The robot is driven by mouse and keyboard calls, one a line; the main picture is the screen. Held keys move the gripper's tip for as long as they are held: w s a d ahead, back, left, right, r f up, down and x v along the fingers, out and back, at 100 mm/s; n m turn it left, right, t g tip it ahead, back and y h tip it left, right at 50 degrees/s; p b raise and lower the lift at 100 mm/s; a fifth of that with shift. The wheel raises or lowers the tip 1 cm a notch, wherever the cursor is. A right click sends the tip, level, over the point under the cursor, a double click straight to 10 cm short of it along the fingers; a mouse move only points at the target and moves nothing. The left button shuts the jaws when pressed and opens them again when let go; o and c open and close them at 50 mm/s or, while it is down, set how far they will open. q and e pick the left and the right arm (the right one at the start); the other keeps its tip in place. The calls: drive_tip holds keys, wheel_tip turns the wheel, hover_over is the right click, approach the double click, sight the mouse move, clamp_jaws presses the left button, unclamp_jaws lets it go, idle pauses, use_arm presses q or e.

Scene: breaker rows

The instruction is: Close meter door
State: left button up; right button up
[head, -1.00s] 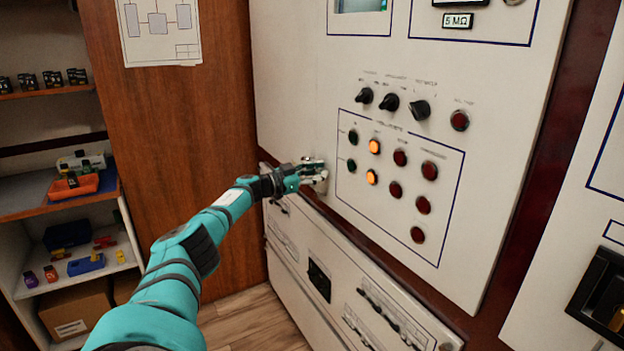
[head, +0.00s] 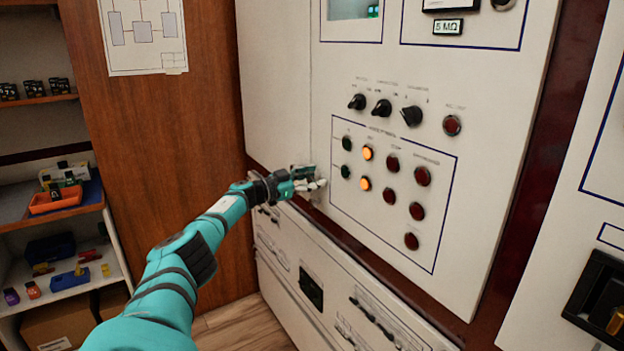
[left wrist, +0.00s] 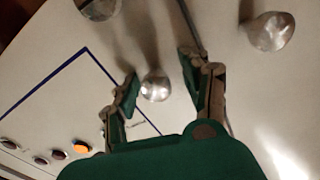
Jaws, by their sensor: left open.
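The white meter panel (head: 470,200), which looks like the meter door, carries dials, lamps and buttons. It looks nearly flush with the white panel (head: 278,100) to its left, with a thin seam between; I cannot tell whether it is fully shut. My left gripper (head: 312,180) is at the panel's lower left edge, left of the blue-outlined button block. In the left wrist view my left gripper (left wrist: 157,85) is open, its two green-backed fingers either side of a silver knob (left wrist: 155,89). I cannot tell whether they touch it. My right gripper is not in view.
A lower white cabinet (head: 275,240) stands below the panel. A brown wooden wall (head: 170,150) and shelves (head: 60,225) with small boxes are at the left. Black switch hardware (head: 600,290) is on another panel at the right. More silver knobs (left wrist: 268,32) show in the wrist view.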

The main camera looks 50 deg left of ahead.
use_arm(q)
drive_tip(key=shift+s+f, duration=0.2)
drive_tip(key=shift+s, duration=0.25)
drive_tip(key=s+a, duration=0.2)
drive_tip(key=s, duration=0.9)
drive_tip(key=shift+r, duration=0.15)
idle(0.5)
